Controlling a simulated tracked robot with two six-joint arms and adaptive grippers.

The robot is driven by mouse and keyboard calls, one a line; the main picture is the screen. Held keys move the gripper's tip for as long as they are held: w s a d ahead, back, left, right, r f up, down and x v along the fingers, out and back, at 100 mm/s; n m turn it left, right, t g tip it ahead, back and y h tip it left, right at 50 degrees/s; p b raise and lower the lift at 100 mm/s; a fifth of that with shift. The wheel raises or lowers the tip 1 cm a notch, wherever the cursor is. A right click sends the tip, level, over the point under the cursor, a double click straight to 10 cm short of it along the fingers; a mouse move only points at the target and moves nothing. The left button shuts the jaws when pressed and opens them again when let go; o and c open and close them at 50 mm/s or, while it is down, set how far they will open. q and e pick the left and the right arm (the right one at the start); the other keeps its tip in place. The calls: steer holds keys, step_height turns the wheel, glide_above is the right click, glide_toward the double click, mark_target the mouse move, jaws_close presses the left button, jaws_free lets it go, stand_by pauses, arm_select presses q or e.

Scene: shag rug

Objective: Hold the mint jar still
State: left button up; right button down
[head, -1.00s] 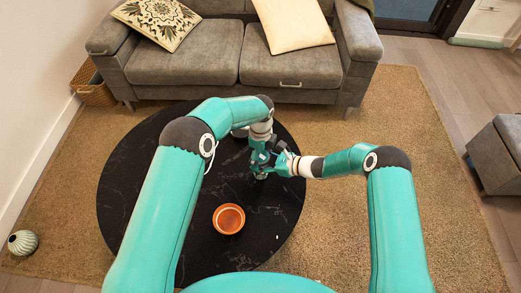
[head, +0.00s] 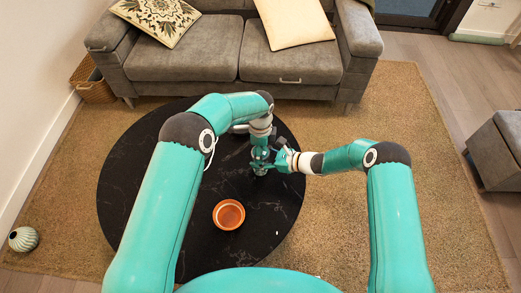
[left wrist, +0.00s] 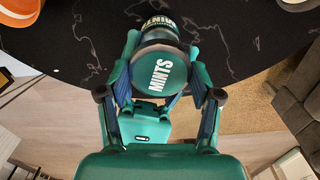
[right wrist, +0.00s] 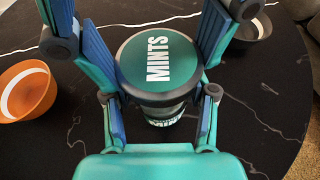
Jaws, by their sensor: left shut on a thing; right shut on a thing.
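The mint jar (head: 261,160) is held between my two grippers over the far right part of the black round table. Its teal lid marked MINTS faces the camera in the left wrist view (left wrist: 160,74) and the right wrist view (right wrist: 158,66). Part of its clear body with a dark label shows beyond or below the lid. My left gripper (left wrist: 162,52) is shut on the jar from above. My right gripper (right wrist: 156,78) is shut on the jar from the right side. The exact contact of each fingertip is partly hidden.
The black marbled table (head: 125,190) bears an orange bowl (head: 229,215) nearer me and a dark grey bowl (right wrist: 250,26), partly hidden by my left arm in the head view. A grey sofa (head: 190,60) stands behind. The table's left part is clear.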

arm_select(q)
steer(key=o, duration=1.3)
steer(key=shift+s+f, duration=0.1)
steer(key=shift+c, duration=0.2)
steer(key=shift+r, duration=2.45)
steer(key=shift+c, duration=0.3)
step_height(320, 180, up, 3)
steer(key=m, duration=0.3)
steer(key=shift+f, duration=3.9)
